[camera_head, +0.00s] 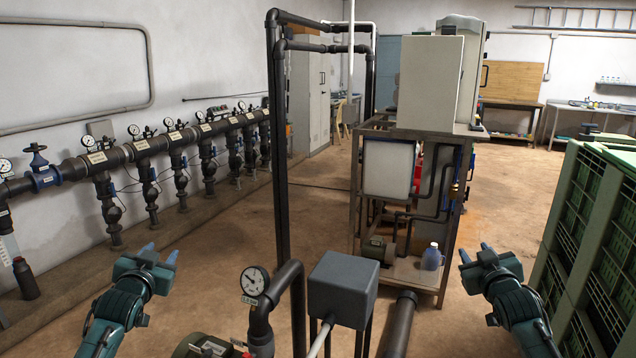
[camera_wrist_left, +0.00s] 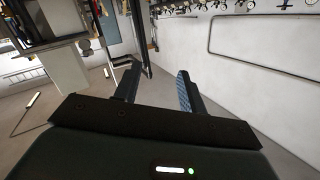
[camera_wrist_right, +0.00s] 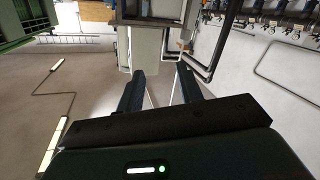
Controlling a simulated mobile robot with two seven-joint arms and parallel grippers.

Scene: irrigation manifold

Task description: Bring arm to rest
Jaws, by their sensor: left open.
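My left gripper (camera_head: 160,254) is raised at the lower left of the head view, with its fingers apart and nothing between them. Its two fingers also show apart in the left wrist view (camera_wrist_left: 157,88). My right gripper (camera_head: 475,252) is raised at the lower right of the head view, its fingers spread and empty. In the right wrist view its fingers (camera_wrist_right: 160,85) stand apart with only the room behind them. Neither gripper touches anything.
A pressure gauge (camera_head: 254,281) on a black pipe and a grey box (camera_head: 342,288) stand between my arms. Green crates (camera_head: 590,235) rise close to my right arm. The valve manifold (camera_head: 140,146) runs along the left wall. A metal frame (camera_head: 412,205) stands ahead.

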